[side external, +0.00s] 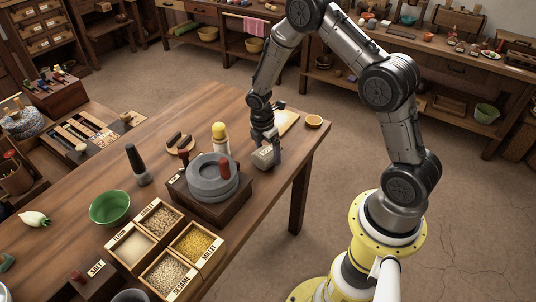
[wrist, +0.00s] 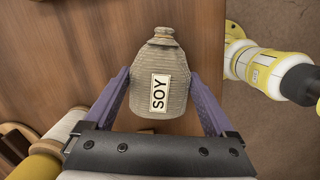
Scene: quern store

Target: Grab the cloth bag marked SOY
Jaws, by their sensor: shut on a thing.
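The cloth bag marked SOY (wrist: 148,77) is a beige woven bag with a tied neck and a white label, seen in the wrist view between my fingers. In the side external view the bag (side external: 264,158) is at the table's right part, next to the quern. My gripper (wrist: 159,90) has its two purple fingers against the bag's two sides, shut on it. In the side external view my gripper (side external: 265,145) points down at the bag. I cannot tell whether the bag touches the table.
Grain boxes (side external: 158,217) stand in front.

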